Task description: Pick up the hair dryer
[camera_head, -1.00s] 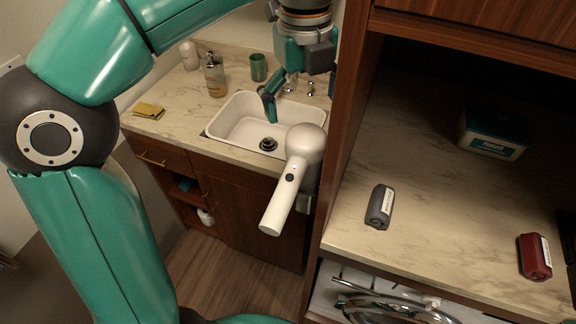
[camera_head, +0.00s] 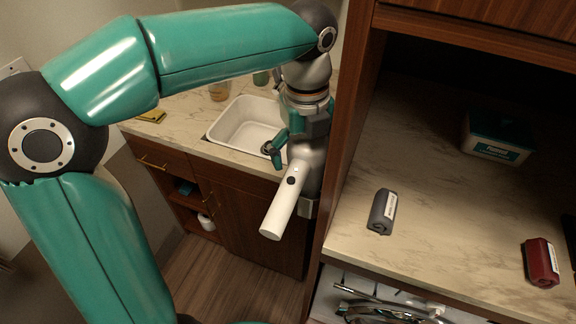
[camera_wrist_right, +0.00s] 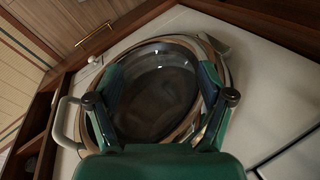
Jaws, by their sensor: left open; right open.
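The hair dryer (camera_head: 281,207) is white with a dark button on its handle. It hangs beside the wooden cabinet's side panel, handle pointing down and left. My left gripper (camera_head: 290,150) is open and comes down from above over the dryer's head, hiding most of it. One teal finger shows on the left of the head; the other finger is hidden, and I cannot tell whether they touch it. My right gripper (camera_wrist_right: 159,76) is open and empty in the right wrist view, over a glass lid or pan; it is not in the head view.
A sink (camera_head: 240,125) in a marble counter lies behind the dryer. The wooden side panel (camera_head: 345,130) stands close on its right. On the right shelf are a grey packet (camera_head: 382,212), a red packet (camera_head: 541,262) and a teal-lidded tub (camera_head: 497,135). An open drawer holds cookware (camera_head: 385,308).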

